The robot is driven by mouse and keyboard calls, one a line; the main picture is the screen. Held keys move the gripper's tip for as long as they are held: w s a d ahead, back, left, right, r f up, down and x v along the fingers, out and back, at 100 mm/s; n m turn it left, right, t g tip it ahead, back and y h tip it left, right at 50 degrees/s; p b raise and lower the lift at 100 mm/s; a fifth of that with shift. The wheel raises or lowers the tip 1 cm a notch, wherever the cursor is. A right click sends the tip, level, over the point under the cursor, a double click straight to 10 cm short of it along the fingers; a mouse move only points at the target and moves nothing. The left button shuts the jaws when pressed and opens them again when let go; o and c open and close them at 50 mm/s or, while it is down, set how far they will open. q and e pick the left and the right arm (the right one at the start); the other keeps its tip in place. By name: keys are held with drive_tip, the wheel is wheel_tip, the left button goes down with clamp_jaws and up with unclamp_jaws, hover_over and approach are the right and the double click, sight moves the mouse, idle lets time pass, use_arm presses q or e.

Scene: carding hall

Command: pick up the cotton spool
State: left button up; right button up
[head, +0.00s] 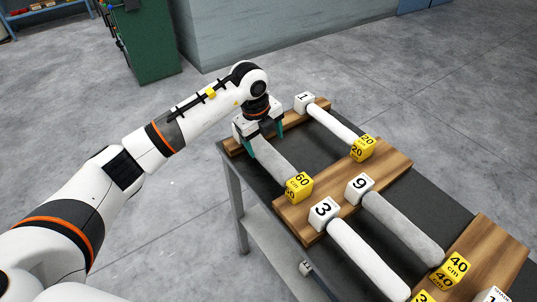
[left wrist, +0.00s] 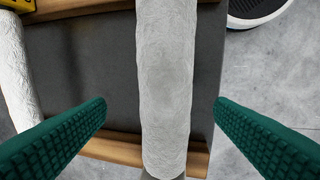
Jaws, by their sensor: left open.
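Several pale rolls lie across a rack table. A light grey fibre-wrapped roll, likely the cotton spool (head: 275,160), runs from under my left gripper (head: 266,138) to a yellow 60 cm cube (head: 299,186). The gripper points down over the roll's far end and is open. In the left wrist view the roll (left wrist: 167,75) passes between the two green ridged fingers, with a gap on each side. Its far-end marker is hidden behind the gripper. My right gripper is not in view.
A white roll (head: 333,126) lies to the right between cube 1 (head: 304,102) and a yellow 20 cube (head: 362,148). Nearer rolls start at cubes 9 (head: 360,188) and 3 (head: 324,213). Wooden rails (head: 385,167) cross the dark table. A green cabinet (head: 146,45) stands behind.

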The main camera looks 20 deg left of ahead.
sight(266, 151)
use_arm(q)
drive_tip(key=f, duration=0.2)
drive_tip(key=f+p, duration=0.1)
drive_tip(key=f, duration=0.1)
drive_tip(key=shift+w+d+f, duration=0.1)
drive_tip(key=shift+d+f, duration=0.1)
drive_tip(key=shift+f, duration=0.2)
drive_tip(key=c, duration=1.2)
